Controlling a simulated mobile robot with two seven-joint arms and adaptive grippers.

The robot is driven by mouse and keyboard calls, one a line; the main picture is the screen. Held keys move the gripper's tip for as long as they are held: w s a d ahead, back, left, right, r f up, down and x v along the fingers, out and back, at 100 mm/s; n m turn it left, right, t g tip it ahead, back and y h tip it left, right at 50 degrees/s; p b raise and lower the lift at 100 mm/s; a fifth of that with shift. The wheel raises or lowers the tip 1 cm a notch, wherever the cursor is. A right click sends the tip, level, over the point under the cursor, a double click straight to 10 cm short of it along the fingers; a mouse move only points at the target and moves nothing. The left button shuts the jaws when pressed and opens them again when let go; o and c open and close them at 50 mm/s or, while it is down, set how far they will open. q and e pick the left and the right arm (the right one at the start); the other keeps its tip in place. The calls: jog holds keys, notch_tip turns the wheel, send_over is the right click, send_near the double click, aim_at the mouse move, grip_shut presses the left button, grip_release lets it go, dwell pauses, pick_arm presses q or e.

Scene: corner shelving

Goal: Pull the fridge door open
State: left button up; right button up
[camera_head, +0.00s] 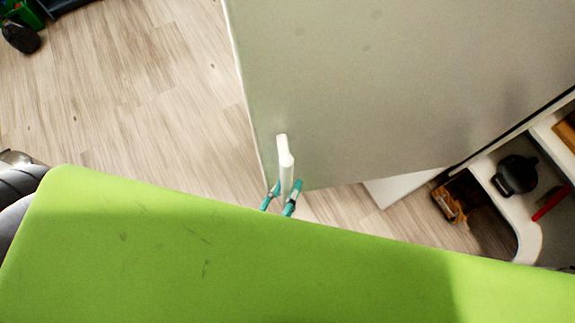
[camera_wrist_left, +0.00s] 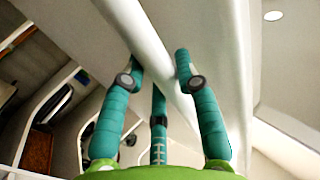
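The fridge door (camera_head: 390,90) is a large pale grey panel filling the upper right of the head view. A white upright bar handle (camera_head: 285,160) stands on it near its lower left corner. My left gripper (camera_head: 281,194) is at the lower end of this handle, with one teal finger on each side. My right gripper is not in view.
Corner shelving (camera_head: 525,235) stands at the right, holding a black pot (camera_head: 515,175) and a red item (camera_head: 550,203). Wooden floor (camera_head: 130,90) is clear at the left. Dark and green objects (camera_head: 22,32) lie at the far upper left.

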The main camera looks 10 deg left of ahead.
pick_arm(q)
jog(key=o, duration=0.3)
jog(key=shift+d, duration=0.15)
jog(key=shift+o, duration=0.2)
jog(key=shift+w+d, duration=0.1)
jog(key=shift+w, duration=0.05)
jog(key=v, duration=1.2)
